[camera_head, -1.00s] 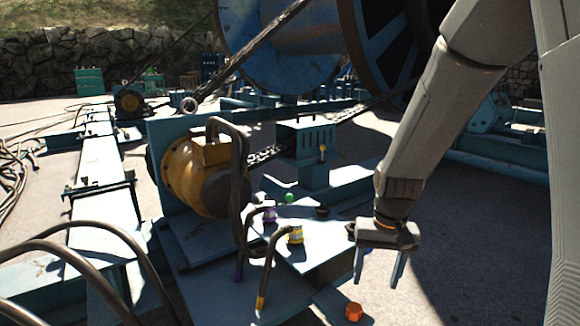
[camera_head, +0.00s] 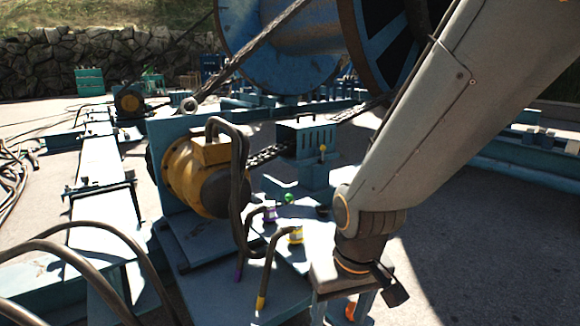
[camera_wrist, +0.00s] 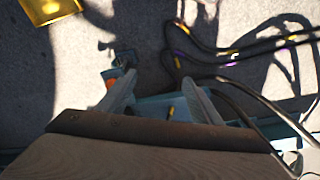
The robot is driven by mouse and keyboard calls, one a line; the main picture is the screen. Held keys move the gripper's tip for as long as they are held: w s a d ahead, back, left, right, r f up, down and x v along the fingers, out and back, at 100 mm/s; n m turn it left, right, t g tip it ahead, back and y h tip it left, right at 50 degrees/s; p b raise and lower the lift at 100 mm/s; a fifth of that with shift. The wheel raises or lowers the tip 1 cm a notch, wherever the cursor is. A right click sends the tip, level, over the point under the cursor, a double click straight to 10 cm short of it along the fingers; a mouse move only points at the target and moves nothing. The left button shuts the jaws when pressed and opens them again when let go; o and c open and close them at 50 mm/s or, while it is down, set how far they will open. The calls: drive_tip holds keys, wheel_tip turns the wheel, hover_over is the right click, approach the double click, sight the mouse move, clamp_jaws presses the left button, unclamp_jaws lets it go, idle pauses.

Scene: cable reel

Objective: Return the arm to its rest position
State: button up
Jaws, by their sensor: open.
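My gripper (camera_head: 340,308) is in the lower middle of the head view, pointing down with its fingers apart. Its two fingers also show in the wrist view (camera_wrist: 158,80), with nothing held between them. My arm comes down from the upper right to it. An orange knob (camera_head: 350,311) shows between and behind the fingers; I cannot tell how far it is from them. An orange piece (camera_wrist: 111,82) also shows beside the left finger in the wrist view.
A yellow motor (camera_head: 190,175) with thick cables stands left of my gripper. Yellow-tipped (camera_head: 261,302) and purple-tipped cables hang near it. Blue reels (camera_head: 285,50) stand behind. A yellow object (camera_wrist: 48,10) lies at the wrist view's top left. Ground at right is open.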

drive_tip(key=s+a+n+g, duration=0.1)
drive_tip(key=s+a+n, duration=0.3)
drive_tip(key=s+a, duration=0.65)
drive_tip(key=d+r+m+p, duration=0.3)
drive_tip(key=d+r+p, duration=0.7)
drive_tip(key=r+p, duration=0.3)
drive_tip(key=d+r+m+p, duration=0.4)
drive_tip(key=d+r+p, duration=0.6)
drive_tip(key=r+p, duration=0.4)
drive_tip(key=shift+w+d+h+p, duration=0.3)
drive_tip(key=shift+w+d+p, duration=0.05)
drive_tip(key=shift+w, duration=0.1)
